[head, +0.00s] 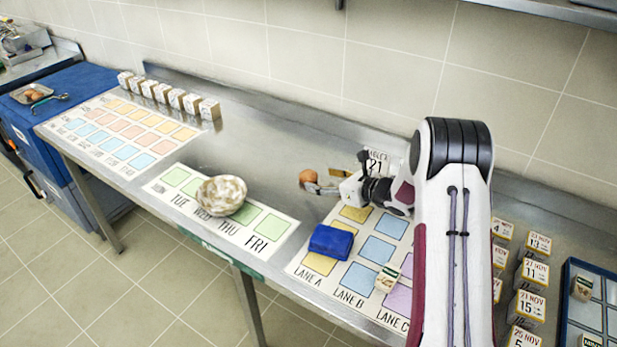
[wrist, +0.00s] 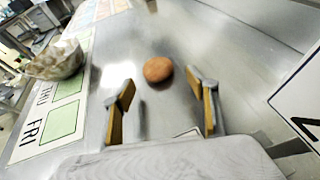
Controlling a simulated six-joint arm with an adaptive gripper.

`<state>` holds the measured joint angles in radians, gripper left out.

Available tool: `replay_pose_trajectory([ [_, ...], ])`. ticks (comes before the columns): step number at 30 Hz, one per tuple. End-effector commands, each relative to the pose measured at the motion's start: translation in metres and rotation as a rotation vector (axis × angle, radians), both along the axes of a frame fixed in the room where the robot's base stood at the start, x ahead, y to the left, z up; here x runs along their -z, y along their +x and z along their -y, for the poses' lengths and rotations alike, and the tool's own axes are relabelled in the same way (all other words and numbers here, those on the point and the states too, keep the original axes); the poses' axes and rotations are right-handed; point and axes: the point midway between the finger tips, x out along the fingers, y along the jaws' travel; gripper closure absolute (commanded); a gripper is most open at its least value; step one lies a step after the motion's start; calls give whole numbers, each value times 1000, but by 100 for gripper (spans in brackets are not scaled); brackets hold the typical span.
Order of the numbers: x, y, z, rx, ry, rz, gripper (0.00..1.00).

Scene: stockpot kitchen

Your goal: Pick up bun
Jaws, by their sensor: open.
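The bun (head: 308,176) is a small round brown thing on the steel counter, near the middle of the head view. It also shows in the wrist view (wrist: 158,69), just beyond my fingertips and roughly centred between them. My gripper (head: 322,188) reaches in from the right, low over the counter, with its fingers close to the bun. In the wrist view my gripper (wrist: 160,95) is open, its two fingers with tan pads spread apart and nothing between them. I cannot tell whether a finger touches the bun in the head view.
A pale bowl (head: 221,195) stands on the weekday mat (head: 165,190). A blue folded cloth (head: 331,241) and a small carton (head: 387,279) lie on the lane mat (head: 345,296). Several dated boxes (head: 530,304) stand at right. Bare steel surrounds the bun on the left.

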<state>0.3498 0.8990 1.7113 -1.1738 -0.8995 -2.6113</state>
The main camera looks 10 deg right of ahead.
Motion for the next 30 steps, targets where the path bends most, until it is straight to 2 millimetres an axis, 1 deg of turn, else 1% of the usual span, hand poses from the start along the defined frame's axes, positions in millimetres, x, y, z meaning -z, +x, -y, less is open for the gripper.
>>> replay_pose_trajectory([
  [8,1,2,-2,-1,0,0,42],
  [11,2,7,-7,-3,0,0,42],
  [17,7,24,-21,-3,-1,1,42],
  [21,11,34,-26,-1,1,1,42],
  [25,15,39,-29,-1,0,0,42],
  [30,15,41,-30,0,0,0,42],
])
